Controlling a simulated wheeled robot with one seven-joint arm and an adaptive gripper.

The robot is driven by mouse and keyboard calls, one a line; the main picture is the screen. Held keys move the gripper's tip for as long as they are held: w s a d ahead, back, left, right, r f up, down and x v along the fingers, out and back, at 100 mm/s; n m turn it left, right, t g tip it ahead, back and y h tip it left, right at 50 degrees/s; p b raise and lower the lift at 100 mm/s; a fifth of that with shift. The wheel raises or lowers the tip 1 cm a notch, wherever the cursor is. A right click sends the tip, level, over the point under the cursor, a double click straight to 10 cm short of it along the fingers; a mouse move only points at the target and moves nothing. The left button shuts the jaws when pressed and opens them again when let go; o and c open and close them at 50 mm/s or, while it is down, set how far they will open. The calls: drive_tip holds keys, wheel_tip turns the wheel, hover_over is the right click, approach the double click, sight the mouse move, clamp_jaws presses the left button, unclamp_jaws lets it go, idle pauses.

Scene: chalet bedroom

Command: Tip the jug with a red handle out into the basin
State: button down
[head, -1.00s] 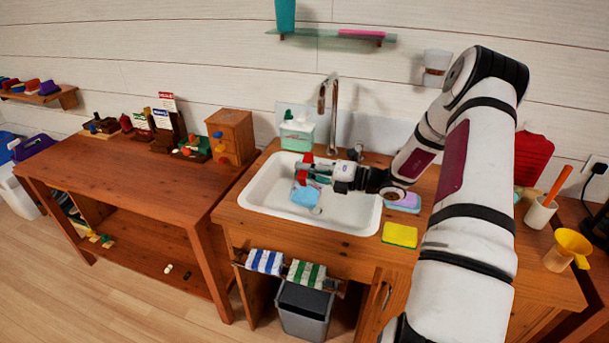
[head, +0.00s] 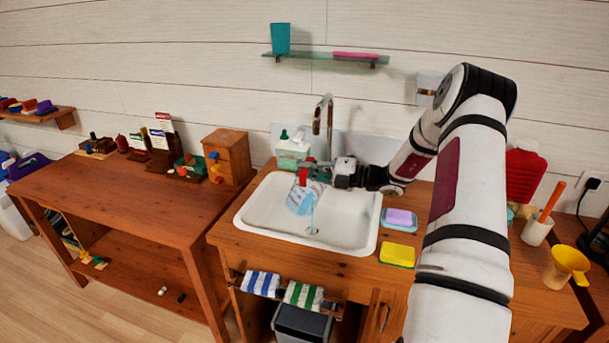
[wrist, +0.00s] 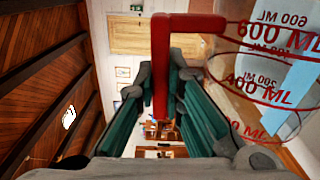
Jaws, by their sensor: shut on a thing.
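The jug is clear with red volume markings and a red handle. In the head view the jug (head: 301,199) is tilted over the white basin (head: 256,214), above its inside. A thin pale streak runs from it down towards the drain; I cannot tell for sure that it is liquid. My gripper (head: 318,166) is shut on the red handle from the right. In the wrist view the red handle (wrist: 160,75) runs between my fingers (wrist: 165,105). The jug's marked wall (wrist: 262,75) fills the right side, with pale blue showing through it.
A tap (head: 324,125) and a soap bottle (head: 292,150) stand behind the basin, close to my gripper. A purple soap (head: 399,216) and a yellow sponge (head: 397,255) lie to the right. Striped towels (head: 262,283) hang in front.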

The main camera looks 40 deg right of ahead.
sight(309, 159)
drive_tip(key=shift+w+d+r+m+b, duration=0.2)
drive_tip(key=shift+w+d+r+m, duration=0.1)
drive_tip(key=shift+w+d+m, duration=0.25)
drive_tip(key=shift+w+d+r+m+b, duration=0.2)
drive_tip(key=shift+w+d+r+m, duration=0.15)
drive_tip(key=shift+d+m, duration=0.25)
drive_tip(key=shift+w+d+r+m+b, duration=0.15)
drive_tip(key=shift+w+d+m+b, duration=0.25)
drive_tip(key=shift+w+d+m, duration=0.35)
drive_tip(key=shift+w+d+r+m+b, duration=0.15)
drive_tip(key=shift+w+d+m+b, duration=0.3)
drive_tip(key=shift+d+m, duration=0.35)
drive_tip(key=shift+s+a+f+n+p, duration=0.1)
drive_tip(key=shift+s+a+n+p, duration=0.6)
drive_tip(key=shift+a+n+p, duration=0.25)
drive_tip(key=shift+d+f+b, duration=0.15)
drive_tip(key=shift+b, duration=0.25)
